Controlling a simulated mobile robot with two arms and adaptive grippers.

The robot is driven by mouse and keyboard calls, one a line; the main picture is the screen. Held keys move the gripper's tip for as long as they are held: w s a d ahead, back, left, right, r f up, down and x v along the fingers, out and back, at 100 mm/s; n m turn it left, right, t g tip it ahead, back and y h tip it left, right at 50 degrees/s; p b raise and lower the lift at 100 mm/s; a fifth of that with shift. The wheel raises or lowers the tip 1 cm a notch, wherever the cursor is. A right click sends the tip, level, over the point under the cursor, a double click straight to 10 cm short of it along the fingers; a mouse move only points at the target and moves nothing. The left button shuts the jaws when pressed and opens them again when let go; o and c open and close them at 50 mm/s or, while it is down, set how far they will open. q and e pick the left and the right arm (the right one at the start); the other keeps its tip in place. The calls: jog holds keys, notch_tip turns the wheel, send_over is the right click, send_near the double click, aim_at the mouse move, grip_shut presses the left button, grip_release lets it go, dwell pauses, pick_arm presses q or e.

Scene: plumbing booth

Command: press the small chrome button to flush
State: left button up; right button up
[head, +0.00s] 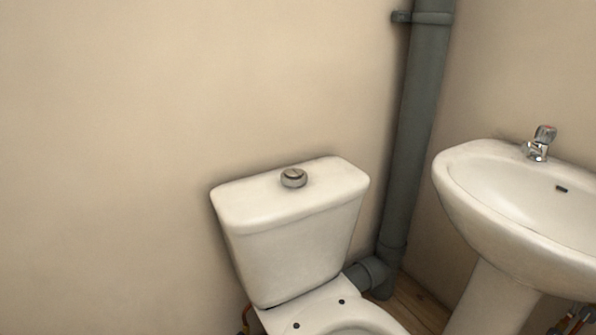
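The small chrome button (293,177) is round and sits on top of the white cistern lid, near its middle. The white toilet cistern (295,245) stands against the beige wall, with the toilet bowl (345,318) partly visible below it at the bottom edge. Nothing covers the button. Neither of my grippers shows in the head view.
A white pedestal basin (480,215) with a chrome tap (541,143) stands to the right. A thick grey soil pipe (411,130) runs up the corner between toilet and basin. The space above the cistern and the wall to the left are clear.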

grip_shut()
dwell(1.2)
